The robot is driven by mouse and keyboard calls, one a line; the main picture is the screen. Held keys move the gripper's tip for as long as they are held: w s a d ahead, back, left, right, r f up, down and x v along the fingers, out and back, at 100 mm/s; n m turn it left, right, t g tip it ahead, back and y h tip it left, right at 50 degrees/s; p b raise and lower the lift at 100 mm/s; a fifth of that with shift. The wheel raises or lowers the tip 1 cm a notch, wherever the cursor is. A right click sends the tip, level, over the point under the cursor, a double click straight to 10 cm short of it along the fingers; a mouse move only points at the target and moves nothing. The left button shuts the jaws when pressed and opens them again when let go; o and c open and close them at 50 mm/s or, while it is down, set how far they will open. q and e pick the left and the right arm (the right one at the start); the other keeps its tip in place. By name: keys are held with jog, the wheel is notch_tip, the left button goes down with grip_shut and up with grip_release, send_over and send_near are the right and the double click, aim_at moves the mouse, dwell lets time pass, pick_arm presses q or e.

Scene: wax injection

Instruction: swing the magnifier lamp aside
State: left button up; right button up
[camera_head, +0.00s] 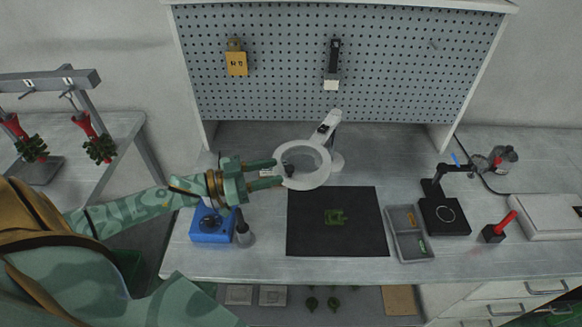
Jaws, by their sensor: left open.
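The magnifier lamp (326,176) has a white ring head and a pale arm that rises from a base at the back middle of the bench. Its ring hangs above the back edge of a black mat (362,239). My left gripper (281,172) reaches in from the left with its two fingers apart, at the left rim of the ring. One finger is above the other in the picture, and the rim lies close to their tips. I cannot tell whether they touch it. My right gripper is not in view.
A blue device (211,228) and a small dark bottle (243,234) stand below my left wrist. A grey tray (409,246), a black block (444,216) and a red-handled tool (505,222) are to the right. A pegboard (290,80) stands behind.

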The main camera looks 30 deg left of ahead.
aim_at(289, 167)
pick_arm(q)
jog(key=x, duration=0.5)
jog(key=shift+w+d, duration=0.15)
jog(key=shift+w, duration=0.05)
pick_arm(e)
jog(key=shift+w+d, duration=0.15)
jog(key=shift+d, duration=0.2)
pick_arm(q)
grip_shut()
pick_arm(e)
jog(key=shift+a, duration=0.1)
